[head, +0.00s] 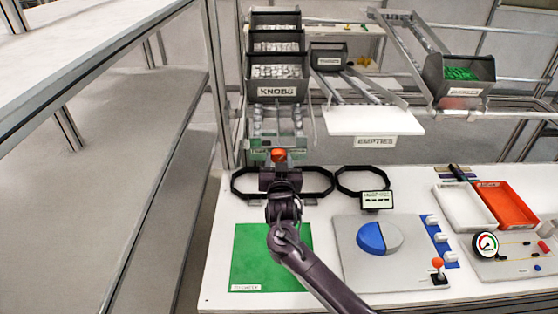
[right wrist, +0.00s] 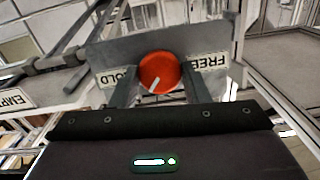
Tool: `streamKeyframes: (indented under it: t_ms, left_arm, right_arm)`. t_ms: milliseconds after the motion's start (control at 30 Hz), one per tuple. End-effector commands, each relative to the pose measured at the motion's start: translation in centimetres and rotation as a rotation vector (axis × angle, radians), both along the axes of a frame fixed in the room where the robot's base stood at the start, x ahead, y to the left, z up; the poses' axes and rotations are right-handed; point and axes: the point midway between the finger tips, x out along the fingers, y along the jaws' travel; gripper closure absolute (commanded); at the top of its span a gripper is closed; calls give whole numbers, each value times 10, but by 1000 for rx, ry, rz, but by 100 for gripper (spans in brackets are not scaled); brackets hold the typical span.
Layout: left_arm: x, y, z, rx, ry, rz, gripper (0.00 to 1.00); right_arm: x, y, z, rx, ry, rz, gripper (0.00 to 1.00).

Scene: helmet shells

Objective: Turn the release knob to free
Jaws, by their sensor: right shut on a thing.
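The red-orange release knob (head: 278,154) sits low on the front of the rack, below the knob bins. In the right wrist view the round knob (right wrist: 158,72) is on a grey plate (right wrist: 205,42), and its white mark points down and slightly left. A HOLD label (right wrist: 122,78) is at its left and a FREE label (right wrist: 208,62) at its right, both upside down. The mark lies on the HOLD side. My right gripper (head: 280,168) is shut on the knob, with a finger on each side (right wrist: 160,82). My left gripper is not in view.
Stacked KNOBS bins (head: 277,89) rise above the knob. Black ring frames (head: 318,195), a green mat (head: 255,270) and a blue-and-white disc fixture (head: 350,275) are on the white table. White and red trays (head: 462,222) stand at right.

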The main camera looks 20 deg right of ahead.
Motion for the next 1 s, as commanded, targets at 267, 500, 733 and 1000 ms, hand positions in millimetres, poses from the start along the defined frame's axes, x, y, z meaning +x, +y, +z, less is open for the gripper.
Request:
streamKeyframes:
  t_ms: [267, 500, 733, 1000]
  left_arm:
    - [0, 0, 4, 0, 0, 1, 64]
    - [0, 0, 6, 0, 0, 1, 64]
    - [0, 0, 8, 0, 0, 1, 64]
    - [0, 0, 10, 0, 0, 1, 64]
  right_arm:
    - [0, 1, 0, -127, 39, -27, 81]
    - [1, 2, 0, -240, 70, -52, 81]
    - [1, 2, 0, -349, 101, -75, 81]
    - [1, 3, 0, -476, 137, -101, 81]
